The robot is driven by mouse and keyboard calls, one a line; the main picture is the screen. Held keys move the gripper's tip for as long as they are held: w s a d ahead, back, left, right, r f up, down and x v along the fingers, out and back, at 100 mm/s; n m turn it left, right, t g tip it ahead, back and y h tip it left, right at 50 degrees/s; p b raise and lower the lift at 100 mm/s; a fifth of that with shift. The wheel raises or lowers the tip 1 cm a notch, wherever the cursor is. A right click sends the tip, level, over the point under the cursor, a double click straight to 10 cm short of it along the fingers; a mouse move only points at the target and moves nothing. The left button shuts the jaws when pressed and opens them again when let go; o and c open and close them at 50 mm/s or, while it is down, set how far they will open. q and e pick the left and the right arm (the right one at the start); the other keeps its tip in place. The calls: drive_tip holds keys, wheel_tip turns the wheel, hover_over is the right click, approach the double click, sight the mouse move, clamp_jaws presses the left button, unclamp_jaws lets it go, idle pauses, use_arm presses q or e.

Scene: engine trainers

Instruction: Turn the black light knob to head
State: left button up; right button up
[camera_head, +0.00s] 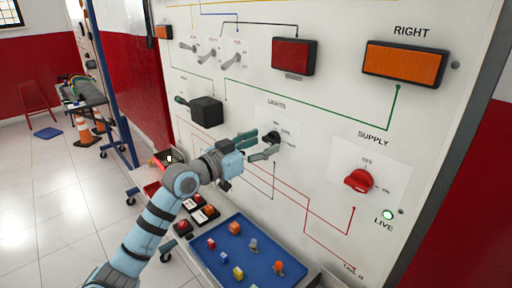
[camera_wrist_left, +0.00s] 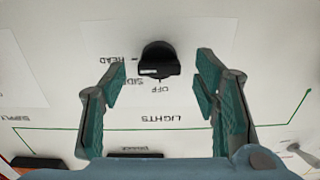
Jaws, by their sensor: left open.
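The black light knob (camera_head: 273,138) sits on the upright white panel under the word LIGHTS. It also shows in the left wrist view (camera_wrist_left: 158,58), where the picture is upside down, with OFF below it and SIDE and HEAD to its left. A pale mark on the knob's lower edge faces OFF. My left gripper (camera_head: 267,143) is open in front of the knob. In the left wrist view its teal fingers (camera_wrist_left: 160,80) stand on either side of the knob with gaps. I cannot tell if the tips touch the panel. My right gripper is not in view.
A black box with a lever (camera_head: 206,111) sticks out left of the knob. A red supply knob (camera_head: 359,180) is to the right. Red (camera_head: 292,56) and orange (camera_head: 404,64) lamps are above. A blue tray (camera_head: 216,262) with small parts is below.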

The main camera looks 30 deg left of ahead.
use_arm(q)
drive_tip(key=v, duration=0.6)
drive_tip(key=shift+s, duration=0.2)
